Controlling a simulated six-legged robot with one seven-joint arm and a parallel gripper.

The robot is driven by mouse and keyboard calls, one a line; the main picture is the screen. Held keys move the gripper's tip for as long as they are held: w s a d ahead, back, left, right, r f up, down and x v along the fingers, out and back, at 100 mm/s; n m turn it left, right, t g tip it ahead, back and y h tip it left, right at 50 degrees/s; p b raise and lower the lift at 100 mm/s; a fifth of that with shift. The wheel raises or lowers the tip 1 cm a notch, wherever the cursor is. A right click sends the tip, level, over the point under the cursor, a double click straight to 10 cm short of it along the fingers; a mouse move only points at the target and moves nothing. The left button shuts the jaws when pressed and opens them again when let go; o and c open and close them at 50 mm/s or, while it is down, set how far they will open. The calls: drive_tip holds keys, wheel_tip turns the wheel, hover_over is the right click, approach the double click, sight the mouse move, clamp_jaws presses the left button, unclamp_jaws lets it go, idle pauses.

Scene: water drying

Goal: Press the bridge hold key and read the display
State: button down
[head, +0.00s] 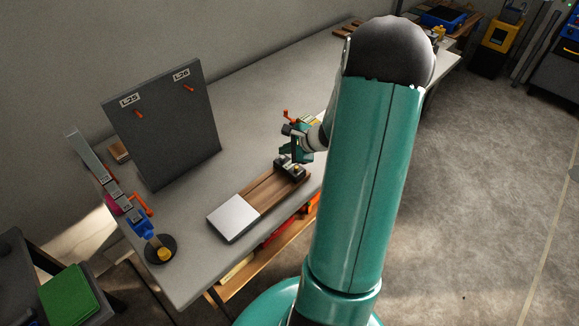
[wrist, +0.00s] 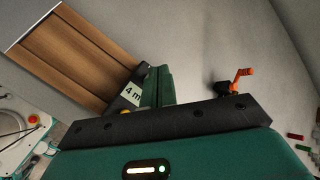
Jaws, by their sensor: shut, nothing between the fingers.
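A small dark block (head: 291,168) sits at the far end of a long wooden-topped board (head: 264,190) on the table. In the wrist view the dark block (wrist: 122,103) carries a pale label or display reading "4 m", its rest hidden behind my fingers. A small yellow spot shows by its lower edge; I cannot tell if it is a key. My gripper (wrist: 158,75) is shut and empty, close beside the block. In the head view my gripper (head: 295,155) is just above or at the block; contact cannot be told.
An orange-handled clamp (wrist: 238,80) stands close to my gripper. A grey upright panel (head: 165,125), marked L25 and L26, stands at the back left. A blue device (head: 143,228) is at the table's left end. A pale square plate (head: 233,217) covers the board's near end.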

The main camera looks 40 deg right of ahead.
sight(286, 161)
drive_tip(key=shift+f, duration=0.35)
drive_tip(key=shift+f, duration=0.35)
idle(0.5)
drive_tip(key=shift+r, duration=0.8)
drive_tip(key=shift+r, duration=3)
